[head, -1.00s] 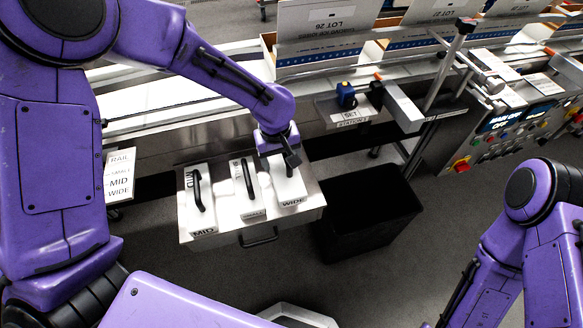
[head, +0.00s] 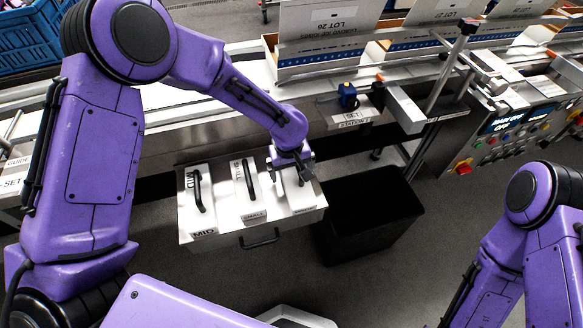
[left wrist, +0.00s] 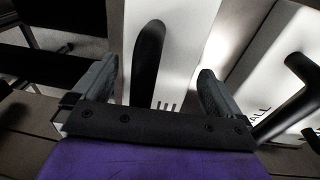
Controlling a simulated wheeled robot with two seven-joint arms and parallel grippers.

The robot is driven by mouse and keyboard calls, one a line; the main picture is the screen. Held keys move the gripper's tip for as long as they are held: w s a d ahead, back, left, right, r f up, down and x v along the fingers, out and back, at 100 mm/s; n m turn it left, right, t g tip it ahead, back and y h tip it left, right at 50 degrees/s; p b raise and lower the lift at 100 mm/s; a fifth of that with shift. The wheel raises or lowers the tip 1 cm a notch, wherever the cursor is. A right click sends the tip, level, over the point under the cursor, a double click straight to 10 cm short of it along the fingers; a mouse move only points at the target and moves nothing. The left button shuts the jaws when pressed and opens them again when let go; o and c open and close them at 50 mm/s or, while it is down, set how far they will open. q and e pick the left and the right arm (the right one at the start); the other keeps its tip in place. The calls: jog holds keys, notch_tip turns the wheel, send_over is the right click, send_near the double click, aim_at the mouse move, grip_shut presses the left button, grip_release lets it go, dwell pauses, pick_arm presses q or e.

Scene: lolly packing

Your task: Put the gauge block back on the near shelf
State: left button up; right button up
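A white gauge block with a dark handle, the wide one by its earlier label (head: 300,198), sits at the right end of the near shelf (head: 225,240). My left gripper (head: 292,170) is over this block. In the left wrist view the block (left wrist: 180,35) lies beyond the open fingers. Its dark handle (left wrist: 148,60) shows between them, with a gap on each side. The MID block (head: 200,215) and the SMALL block (head: 248,195) stand to the left on the same shelf, both upright with handles up. My right gripper is out of view; only its arm shows.
A black bin (head: 370,215) stands just right of the shelf. A control panel (head: 515,130) is at the right. A blue crate (head: 35,40) is at the back left.

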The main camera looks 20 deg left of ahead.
aim_at(289, 174)
pick_arm(q)
notch_tip(289, 174, up, 12)
jog(key=s+p, duration=0.1)
jog(key=shift+s, duration=0.2)
jog(key=shift+a+r, duration=0.1)
